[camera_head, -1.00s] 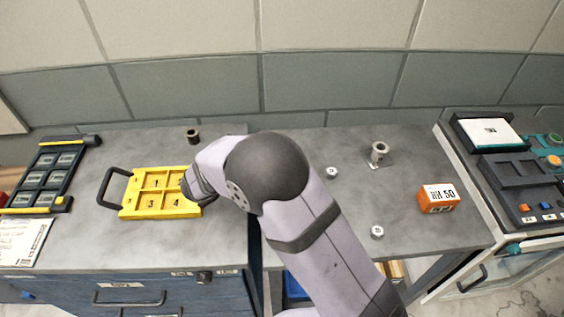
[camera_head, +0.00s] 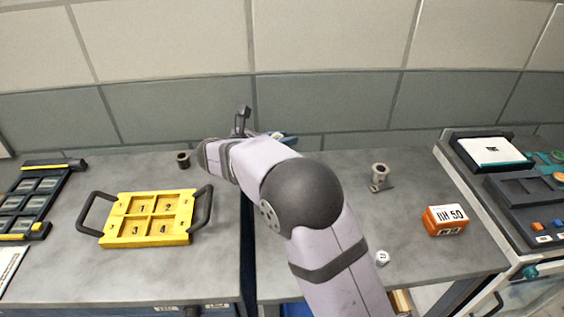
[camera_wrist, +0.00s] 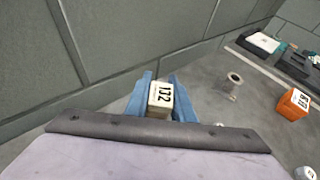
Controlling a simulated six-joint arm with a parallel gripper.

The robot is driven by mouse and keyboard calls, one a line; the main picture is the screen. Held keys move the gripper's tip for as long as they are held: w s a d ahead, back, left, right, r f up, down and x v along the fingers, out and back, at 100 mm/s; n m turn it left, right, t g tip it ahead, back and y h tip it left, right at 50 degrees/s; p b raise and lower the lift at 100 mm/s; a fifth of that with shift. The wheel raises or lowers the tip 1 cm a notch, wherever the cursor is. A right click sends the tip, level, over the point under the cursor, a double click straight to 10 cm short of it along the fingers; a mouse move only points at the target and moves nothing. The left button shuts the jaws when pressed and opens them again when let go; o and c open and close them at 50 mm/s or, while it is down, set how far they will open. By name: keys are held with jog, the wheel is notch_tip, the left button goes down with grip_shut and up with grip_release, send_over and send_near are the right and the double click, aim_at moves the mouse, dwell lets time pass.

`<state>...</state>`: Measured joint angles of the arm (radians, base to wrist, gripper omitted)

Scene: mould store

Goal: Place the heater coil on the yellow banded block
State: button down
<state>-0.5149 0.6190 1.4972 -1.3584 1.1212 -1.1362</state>
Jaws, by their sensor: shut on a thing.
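My gripper (camera_wrist: 160,90), with blue fingers, is shut on a small block (camera_wrist: 160,97) with a cream face and black characters, held up near the back wall. In the head view my gripper (camera_head: 283,138) is mostly hidden behind my arm, and so is the block. A grey hollow metal cylinder (camera_head: 379,177) with a small tab at its foot stands on the right bench; it also shows in the wrist view (camera_wrist: 233,82). It may be the heater coil. I cannot make out a yellow band on any block.
A yellow tray (camera_head: 120,231) with numbered compartments and black handles lies on the left bench. A dark cylinder (camera_head: 183,161) stands behind it. An orange block (camera_head: 445,220) and a small white piece (camera_head: 382,257) lie on the right bench. A dark rack (camera_head: 35,190) lies far left.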

jog(key=shift+f, duration=3.35)
jog(key=shift+f, duration=0.1)
jog(key=c, duration=1.5)
grip_release()
jog(key=b+v, duration=0.1)
jog(key=v, duration=1.1)
